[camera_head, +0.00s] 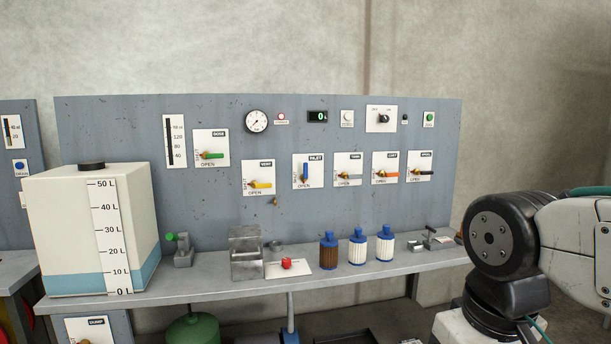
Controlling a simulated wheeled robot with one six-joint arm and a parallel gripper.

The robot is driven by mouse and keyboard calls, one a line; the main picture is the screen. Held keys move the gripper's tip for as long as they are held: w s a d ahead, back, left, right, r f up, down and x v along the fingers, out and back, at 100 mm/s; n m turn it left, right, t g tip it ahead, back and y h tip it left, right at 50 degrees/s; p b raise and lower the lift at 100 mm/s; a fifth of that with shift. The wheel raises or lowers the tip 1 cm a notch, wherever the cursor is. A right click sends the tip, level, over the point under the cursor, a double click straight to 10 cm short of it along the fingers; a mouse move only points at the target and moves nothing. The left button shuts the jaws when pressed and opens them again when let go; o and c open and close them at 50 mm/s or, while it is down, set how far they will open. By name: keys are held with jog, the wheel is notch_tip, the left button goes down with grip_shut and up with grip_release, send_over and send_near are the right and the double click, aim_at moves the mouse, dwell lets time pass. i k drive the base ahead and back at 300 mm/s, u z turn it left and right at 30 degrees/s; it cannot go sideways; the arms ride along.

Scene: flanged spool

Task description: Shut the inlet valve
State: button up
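The inlet valve has a blue lever (306,171) on a white plate (299,182) marked INLET, near the middle of the grey panel. Its lever stands upright, while the levers of the neighbouring valves lie roughly level. OPEN is printed under the lever and small upright lettering runs along the plate's left side. Nothing touches the lever. Part of my arm shows at the right edge, well apart from the panel. My gripper is out of view.
Left of it are valves with a yellow lever (261,185) and a green lever (213,155); several more valves are on the right. On the bench (210,292) stand a white tank (65,225), a metal box (246,265), a red button (287,263) and bottles (357,248).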

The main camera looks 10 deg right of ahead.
aim_at(304, 177)
jog(key=z, duration=0.3)
jog(key=i, duration=1.3)
jog(key=u, duration=0.3)
